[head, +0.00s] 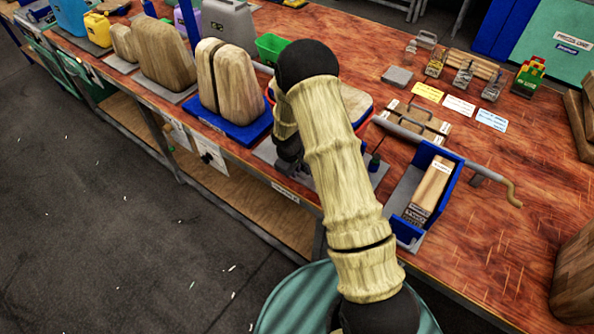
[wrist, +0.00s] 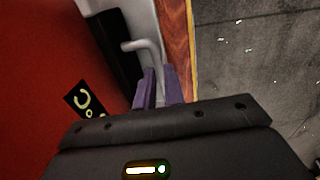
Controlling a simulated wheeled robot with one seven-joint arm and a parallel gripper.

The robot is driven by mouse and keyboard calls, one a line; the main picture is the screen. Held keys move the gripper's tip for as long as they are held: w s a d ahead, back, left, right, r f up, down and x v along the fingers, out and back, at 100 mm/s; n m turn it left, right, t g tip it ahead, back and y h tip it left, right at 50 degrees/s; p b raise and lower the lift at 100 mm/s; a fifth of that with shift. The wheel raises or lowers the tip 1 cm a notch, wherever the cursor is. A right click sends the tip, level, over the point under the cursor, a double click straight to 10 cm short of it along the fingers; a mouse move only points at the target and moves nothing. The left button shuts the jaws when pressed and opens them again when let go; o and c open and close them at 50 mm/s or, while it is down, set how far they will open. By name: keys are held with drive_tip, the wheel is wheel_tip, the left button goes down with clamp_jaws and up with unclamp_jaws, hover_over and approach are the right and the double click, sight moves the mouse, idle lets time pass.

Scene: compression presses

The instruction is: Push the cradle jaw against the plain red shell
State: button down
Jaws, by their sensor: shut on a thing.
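In the wrist view my gripper (wrist: 159,80) has its purple fingers closed around a bent grey metal handle (wrist: 150,48). The handle stands out from a light grey part with a dark face (wrist: 116,50), which looks like the jaw. My gripper is mostly hidden there, low behind the arm.
A blue-based press with wooden halves (head: 246,133) stands left of my arm. A blue tray with a crank (head: 447,197) lies right. Small metal items, cards and a green-red box (head: 529,78) sit farther back. The bench front edge is near my gripper, with open floor beyond.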

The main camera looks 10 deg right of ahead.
drive_tip(key=c, duration=1.5)
unclamp_jaws()
drive_tip(key=shift+r, duration=0.15)
wheel_tip(320, 180, up, 17)
drive_tip(key=s+a+b, duration=0.2)
drive_tip(key=shift+a, duration=0.3)
drive_tip(key=shift+s, duration=0.1)
drive_tip(key=shift+c, duration=0.3)
